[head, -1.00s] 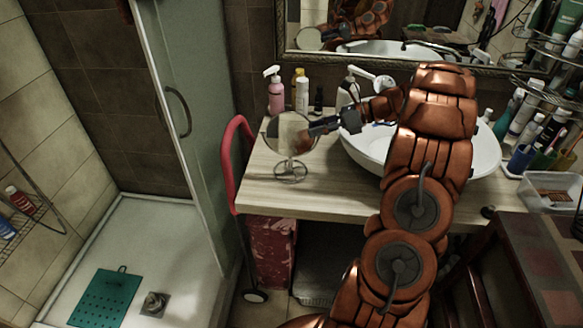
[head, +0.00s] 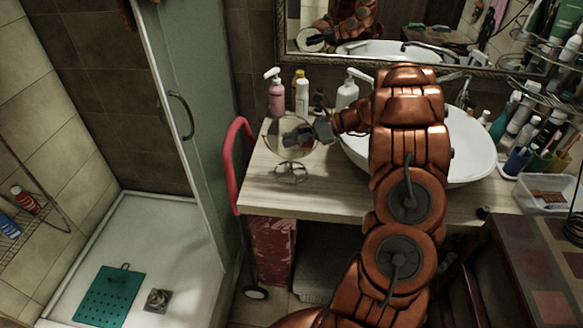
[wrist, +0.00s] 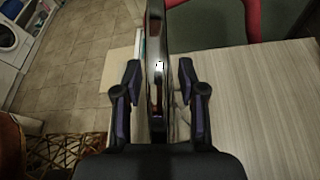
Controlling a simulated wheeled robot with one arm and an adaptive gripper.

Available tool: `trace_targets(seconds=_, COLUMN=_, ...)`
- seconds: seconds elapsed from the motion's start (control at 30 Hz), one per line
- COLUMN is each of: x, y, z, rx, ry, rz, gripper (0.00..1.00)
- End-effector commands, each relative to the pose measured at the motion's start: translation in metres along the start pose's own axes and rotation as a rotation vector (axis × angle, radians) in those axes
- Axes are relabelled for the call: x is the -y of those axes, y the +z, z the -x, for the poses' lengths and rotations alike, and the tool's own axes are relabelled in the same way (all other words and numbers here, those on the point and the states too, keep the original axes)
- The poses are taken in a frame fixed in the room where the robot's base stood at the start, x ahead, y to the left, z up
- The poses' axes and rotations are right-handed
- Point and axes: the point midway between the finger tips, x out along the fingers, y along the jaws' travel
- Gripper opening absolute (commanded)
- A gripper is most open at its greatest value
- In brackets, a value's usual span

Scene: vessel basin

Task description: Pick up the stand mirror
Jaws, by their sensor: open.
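The stand mirror (head: 272,134) is a round disc on a wire stand (head: 291,172), upright on the left part of the wooden counter. My gripper (head: 291,138) is at the mirror's disc, partly covering it in the head view. In the wrist view the mirror (wrist: 156,70) is seen edge-on, a thin shiny rim running between the two fingers of my gripper (wrist: 158,85). The fingers are open, one on each side of the rim, with a visible gap on both sides. The mirror's base is hidden in the wrist view.
The wooden counter (head: 330,203) holds a white basin (head: 470,155) at right. A pink pump bottle (head: 276,95) and several other bottles stand behind the mirror. A red-handled cart (head: 230,160) stands at the counter's left end, beside the glass shower door (head: 190,60).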

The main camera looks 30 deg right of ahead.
Motion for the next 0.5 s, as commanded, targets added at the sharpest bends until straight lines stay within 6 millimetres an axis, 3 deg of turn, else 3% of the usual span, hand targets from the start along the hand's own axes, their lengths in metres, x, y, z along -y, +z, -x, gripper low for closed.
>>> trace_targets(seconds=0.13, x=0.0000, y=-0.0002, z=0.0000, rx=0.000, ry=0.000, rz=0.000, gripper=0.41)
trace_targets(seconds=0.5, x=-0.0001, y=-0.0003, z=0.0002, rx=-0.001, ry=0.000, rz=0.000, gripper=0.02)
